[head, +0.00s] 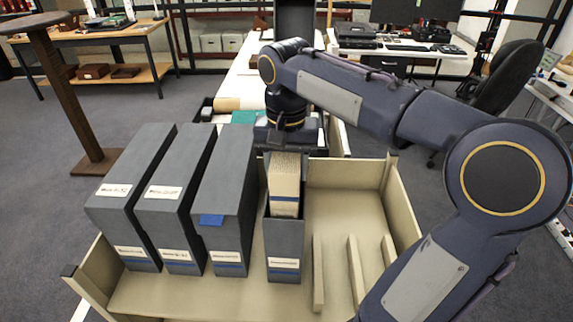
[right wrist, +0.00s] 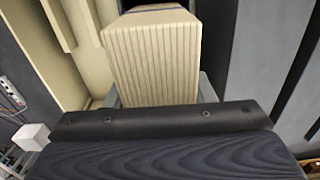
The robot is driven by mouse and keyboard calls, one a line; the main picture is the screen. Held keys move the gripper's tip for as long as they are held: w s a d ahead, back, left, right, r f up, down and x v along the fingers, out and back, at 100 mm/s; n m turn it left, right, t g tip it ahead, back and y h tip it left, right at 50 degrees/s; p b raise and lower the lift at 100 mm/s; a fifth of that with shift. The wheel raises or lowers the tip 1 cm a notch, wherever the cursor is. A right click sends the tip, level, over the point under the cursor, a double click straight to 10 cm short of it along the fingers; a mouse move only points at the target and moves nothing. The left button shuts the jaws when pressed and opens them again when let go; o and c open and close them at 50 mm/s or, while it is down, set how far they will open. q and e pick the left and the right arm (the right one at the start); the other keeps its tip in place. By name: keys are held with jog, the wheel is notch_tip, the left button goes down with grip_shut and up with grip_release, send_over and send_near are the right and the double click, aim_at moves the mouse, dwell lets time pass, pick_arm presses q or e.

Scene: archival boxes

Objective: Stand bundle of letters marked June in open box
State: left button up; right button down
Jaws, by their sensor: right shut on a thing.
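The bundle of letters (head: 284,185) is a cream block with ribbed paper edges, and it stands upright in the open box (head: 284,245), a narrow grey box. Its lower part is hidden by the box front. No June mark can be read. My right gripper (head: 284,148) is at the top rear of the bundle and is shut on it; its fingertips are not clearly seen. In the right wrist view the bundle (right wrist: 152,60) fills the middle, beyond the dark gripper body (right wrist: 160,122). My left gripper is not in view.
Several closed grey boxes (head: 222,205) with labels stand left of the open box in a cream tray (head: 340,195). Low cream dividers (head: 355,275) rise from the tray floor at right, where slots are empty. Behind is a table with small items (head: 228,104).

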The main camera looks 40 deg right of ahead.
jog(key=shift+f+b, duration=0.75)
jog(key=shift+f, duration=0.45)
jog(key=c, duration=0.6)
grip_release()
jog(key=shift+r, duration=0.1)
jog(key=shift+r+p, duration=2.95)
jog(key=shift+p, duration=0.15)
